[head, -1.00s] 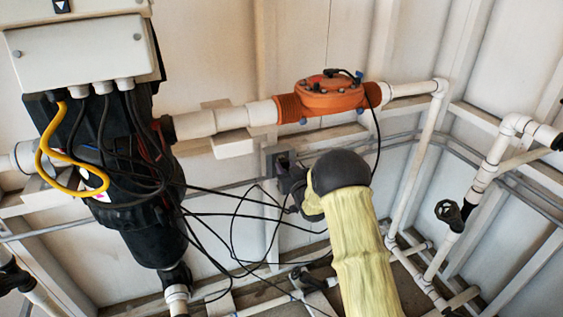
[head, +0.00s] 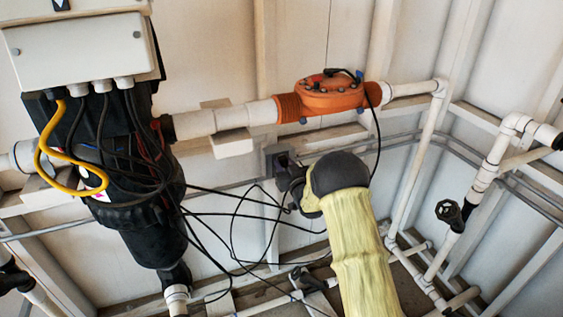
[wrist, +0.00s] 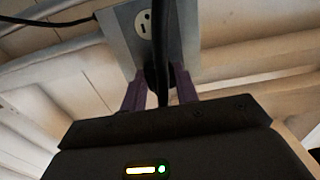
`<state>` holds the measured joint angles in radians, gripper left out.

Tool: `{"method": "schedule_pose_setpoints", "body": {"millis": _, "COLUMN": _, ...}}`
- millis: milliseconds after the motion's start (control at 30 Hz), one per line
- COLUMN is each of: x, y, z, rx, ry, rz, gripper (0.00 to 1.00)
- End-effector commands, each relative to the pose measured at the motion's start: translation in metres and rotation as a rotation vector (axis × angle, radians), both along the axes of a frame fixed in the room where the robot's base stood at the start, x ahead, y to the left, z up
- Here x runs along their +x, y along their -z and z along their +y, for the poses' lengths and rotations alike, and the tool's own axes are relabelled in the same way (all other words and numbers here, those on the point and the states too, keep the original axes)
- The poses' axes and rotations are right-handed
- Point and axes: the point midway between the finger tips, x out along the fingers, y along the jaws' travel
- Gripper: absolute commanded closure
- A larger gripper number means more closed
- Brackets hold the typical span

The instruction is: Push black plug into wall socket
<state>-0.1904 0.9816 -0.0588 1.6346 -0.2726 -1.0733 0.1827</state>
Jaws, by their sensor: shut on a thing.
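The grey wall socket box (head: 277,158) is on the frame below the orange pipe unit; in the wrist view its plate (wrist: 116,32) shows one uncovered outlet (wrist: 144,24) at the top. My gripper (wrist: 158,76) is shut on the black plug (wrist: 155,78), with a purple finger on each side. The fingertips are at the lower part of the plate. The plug's front and the outlet behind it are hidden, so I cannot tell whether its prongs are in. In the head view my gripper (head: 295,188) is just below and right of the box; the plug is hard to make out there.
Black cables (head: 235,203) hang loosely between the black reactor body (head: 135,205) and my gripper. The orange unit (head: 331,98) sits on a white pipe above. White pipes with a black valve handle (head: 447,212) stand to the right. A dark cable also crosses the wrist view.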

Motion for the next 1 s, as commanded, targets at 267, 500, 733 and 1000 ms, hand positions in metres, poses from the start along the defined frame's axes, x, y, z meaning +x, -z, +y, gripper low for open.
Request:
{"method": "schedule_pose_setpoints", "body": {"millis": 267, "x": 0.0031, "y": 0.0002, "z": 0.0014, "rx": 0.0, "ry": 0.0, "rz": 0.0, "gripper": 1.0}}
{"method": "schedule_pose_setpoints", "body": {"millis": 500, "x": 0.0059, "y": -0.0001, "z": 0.0026, "rx": 0.0, "ry": 0.0, "rz": 0.0, "gripper": 1.0}}
{"method": "schedule_pose_setpoints", "body": {"millis": 733, "x": 0.0063, "y": -0.0004, "z": 0.0028, "rx": 0.0, "ry": 0.0, "rz": -0.001, "gripper": 1.0}}
{"method": "schedule_pose_setpoints", "body": {"millis": 1000, "x": 0.0063, "y": -0.0004, "z": 0.0026, "rx": 0.0, "ry": 0.0, "rz": -0.001, "gripper": 0.45}}
